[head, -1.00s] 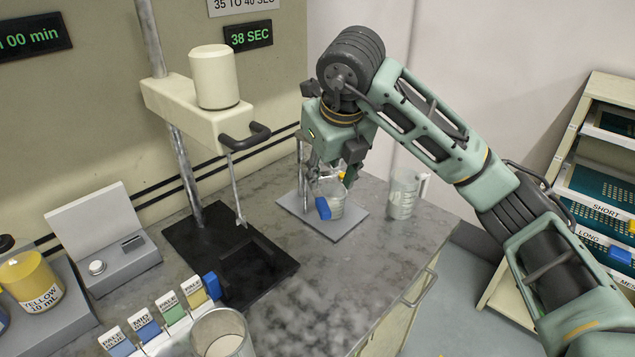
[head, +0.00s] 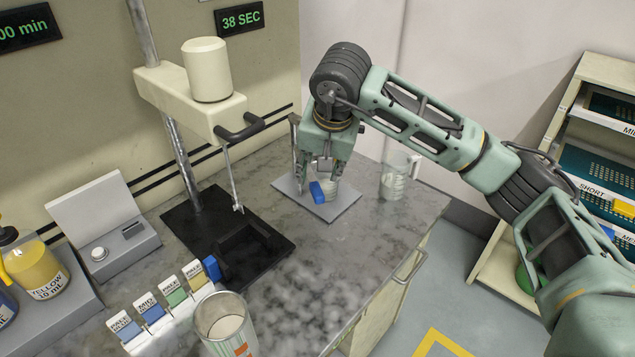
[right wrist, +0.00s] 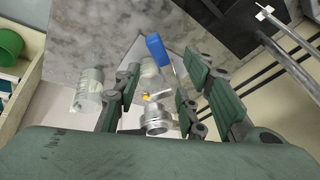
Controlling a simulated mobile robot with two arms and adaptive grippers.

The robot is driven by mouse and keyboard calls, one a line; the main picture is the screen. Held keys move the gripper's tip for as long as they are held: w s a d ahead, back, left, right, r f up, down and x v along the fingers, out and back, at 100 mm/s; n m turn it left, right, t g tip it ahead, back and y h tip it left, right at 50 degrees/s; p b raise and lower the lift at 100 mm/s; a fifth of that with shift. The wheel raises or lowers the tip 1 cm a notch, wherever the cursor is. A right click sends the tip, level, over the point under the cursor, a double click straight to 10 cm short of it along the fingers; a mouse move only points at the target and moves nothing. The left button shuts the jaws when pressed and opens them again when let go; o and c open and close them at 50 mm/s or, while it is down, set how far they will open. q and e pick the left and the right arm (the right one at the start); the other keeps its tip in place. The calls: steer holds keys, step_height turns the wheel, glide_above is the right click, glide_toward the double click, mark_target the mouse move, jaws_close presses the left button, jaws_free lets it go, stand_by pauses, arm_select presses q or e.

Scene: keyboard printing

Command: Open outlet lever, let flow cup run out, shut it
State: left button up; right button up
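The metal flow cup (right wrist: 157,119) shows in the right wrist view, with a small yellow outlet lever (right wrist: 146,97) beside it. In the head view the cup is mostly hidden by my right gripper (head: 320,174). That gripper is open, with its fingers apart on either side of the cup, and seems to hold nothing. Below stands a small clear beaker (head: 329,187) with a blue tab (head: 317,192), on a grey base plate (head: 335,209). I cannot tell whether liquid is flowing from the outlet. My left gripper is out of view.
A clear jug (head: 397,176) stands right of the plate, near the counter edge. A stirrer stand (head: 190,110) with a black base (head: 215,215) is to the left. A wall display (head: 240,18) reads 38 SEC. A large can (head: 225,322) and colour tabs stand in front.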

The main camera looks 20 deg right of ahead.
mark_target(317, 189)
steer(key=w+f+n+p, duration=0.1)
steer(key=f+n, duration=0.1)
steer(key=w+f+n+p, duration=0.1)
steer(key=f+n, duration=0.1)
steer(key=f+n+p, duration=0.1)
steer(key=f, duration=0.2)
steer(key=shift+w+d+f+n, duration=0.1)
steer(key=shift+w+n, duration=0.3)
steer(key=shift+w+f, duration=0.15)
steer(key=shift+f, duration=0.25)
steer(key=shift+c, duration=0.7)
jaws_close()
